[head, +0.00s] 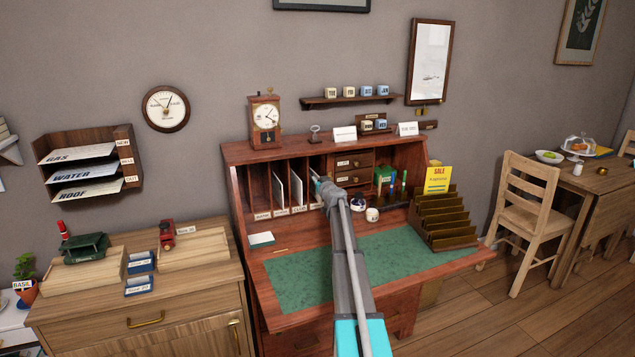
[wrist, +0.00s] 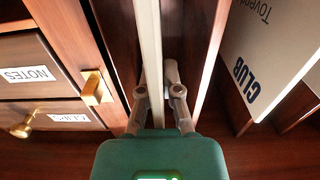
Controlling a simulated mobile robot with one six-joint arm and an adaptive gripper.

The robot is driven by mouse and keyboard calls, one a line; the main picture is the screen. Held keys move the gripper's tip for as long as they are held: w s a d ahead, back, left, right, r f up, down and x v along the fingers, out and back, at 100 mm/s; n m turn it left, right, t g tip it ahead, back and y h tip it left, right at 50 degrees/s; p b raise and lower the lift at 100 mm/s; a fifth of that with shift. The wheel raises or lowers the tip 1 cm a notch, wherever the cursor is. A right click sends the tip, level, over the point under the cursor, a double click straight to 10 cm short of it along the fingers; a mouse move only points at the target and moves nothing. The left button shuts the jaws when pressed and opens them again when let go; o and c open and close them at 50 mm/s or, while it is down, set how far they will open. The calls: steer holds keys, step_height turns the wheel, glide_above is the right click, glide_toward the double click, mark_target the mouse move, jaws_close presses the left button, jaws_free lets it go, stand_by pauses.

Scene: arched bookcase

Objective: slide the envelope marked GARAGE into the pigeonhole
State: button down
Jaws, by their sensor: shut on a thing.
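My gripper (head: 322,186) reaches into the slots of the red-brown desk's upper part, just left of the small drawers. In the wrist view my gripper (wrist: 158,98) is shut on a thin white envelope (wrist: 151,45), seen edge-on. The envelope stands upright inside a narrow pigeonhole (wrist: 196,50), between wooden dividers. Its marking does not show, so I cannot read GARAGE on it. How deep it sits is hidden by the view from behind. My arm covers part of this slot in the head view.
An envelope marked CLUB (wrist: 272,50) stands in a neighbouring slot. Drawers labelled NOTES (wrist: 28,73) and CLIPS, with brass knobs, are close on the other side. The green desk mat (head: 300,278) is mostly clear. A stepped rack (head: 445,220) stands at its right.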

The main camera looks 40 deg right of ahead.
steer(key=shift+x, duration=0.75)
steer(key=c, duration=0.7)
jaws_free()
steer(key=shift+s, duration=0.15)
steer(key=v, duration=1.1)
steer(key=shift+s+a, duration=0.2)
steer(key=shift+s, duration=0.1)
